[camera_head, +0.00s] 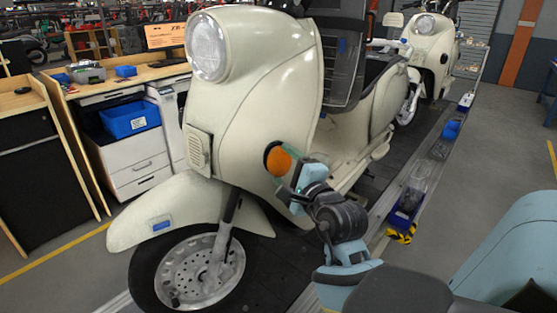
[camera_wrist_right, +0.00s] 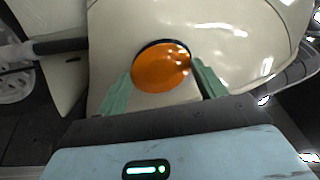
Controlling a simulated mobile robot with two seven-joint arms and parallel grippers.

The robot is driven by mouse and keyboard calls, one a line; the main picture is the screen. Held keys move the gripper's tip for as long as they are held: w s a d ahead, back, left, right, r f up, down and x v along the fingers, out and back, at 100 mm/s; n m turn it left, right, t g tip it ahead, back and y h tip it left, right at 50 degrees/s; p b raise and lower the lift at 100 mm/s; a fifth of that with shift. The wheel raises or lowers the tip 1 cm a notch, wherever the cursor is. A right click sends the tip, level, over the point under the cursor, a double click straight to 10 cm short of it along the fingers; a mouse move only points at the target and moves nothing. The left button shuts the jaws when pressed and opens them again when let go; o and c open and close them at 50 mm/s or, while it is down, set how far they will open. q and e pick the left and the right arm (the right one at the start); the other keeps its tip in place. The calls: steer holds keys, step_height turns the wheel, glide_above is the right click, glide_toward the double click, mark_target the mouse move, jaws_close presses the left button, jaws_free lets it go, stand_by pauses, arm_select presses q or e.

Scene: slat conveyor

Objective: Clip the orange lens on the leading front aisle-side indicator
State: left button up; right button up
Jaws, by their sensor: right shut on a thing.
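The leading scooter (camera_head: 262,75) is cream-coloured and stands on the conveyor. The orange lens (camera_head: 278,160) is at its front aisle-side indicator, against the body panel. My right gripper (camera_head: 287,174) is shut on the orange lens. In the right wrist view the lens (camera_wrist_right: 161,68) sits between the two green fingers of my right gripper (camera_wrist_right: 160,88). A dark rim shows along the lens's upper edge, and the indicator base behind it is mostly hidden. I cannot tell whether the lens is fully seated. My left gripper is not in view.
A second cream scooter (camera_head: 433,45) stands farther back on the conveyor. A workbench (camera_head: 120,80) with a blue bin (camera_head: 130,119) stands at the left. Blue trays line the conveyor's right edge, and the grey aisle floor (camera_head: 480,150) beyond is mostly clear.

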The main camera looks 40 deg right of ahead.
steer(key=shift+w+d, duration=0.15)
steer(key=shift+w, duration=0.05)
steer(key=o, duration=0.8)
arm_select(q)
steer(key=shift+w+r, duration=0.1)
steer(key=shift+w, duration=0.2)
arm_select(e)
steer(key=shift+o, duration=1.2)
steer(key=shift+s, duration=0.4)
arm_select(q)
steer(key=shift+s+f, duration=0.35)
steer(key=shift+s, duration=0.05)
arm_select(e)
steer(key=v, duration=0.7)
